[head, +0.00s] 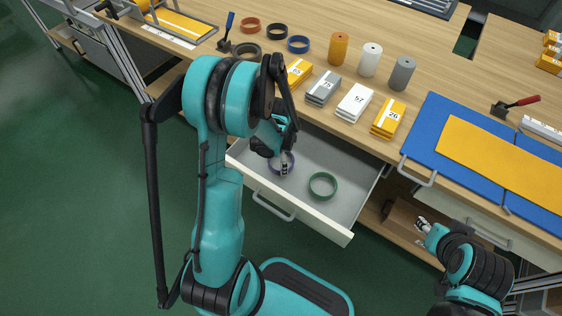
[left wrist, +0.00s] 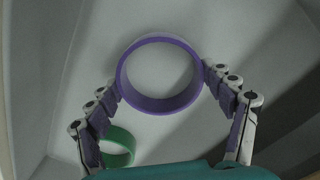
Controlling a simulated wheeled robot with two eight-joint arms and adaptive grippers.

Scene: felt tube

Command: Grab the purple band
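The purple band (head: 272,168) is at the drawer's left part, partly hidden by my left gripper (head: 284,168) in the head view. In the left wrist view the purple band (left wrist: 160,104) sits between the two fingers of my left gripper (left wrist: 162,80). The fingertips meet its outer wall on opposite sides. It looks much larger there than the green band (left wrist: 119,148), so it seems closer to the camera. My right gripper (head: 424,224) is low at the right, in front of the bench; its fingers are too small to read.
The open drawer (head: 345,168) also holds the green band (head: 322,186). Its front panel (head: 300,212) and walls surround both bands. Above it, the bench carries several numbered packs (head: 355,102), rolls (head: 370,60), loose bands (head: 250,25) and a blue mat (head: 425,140).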

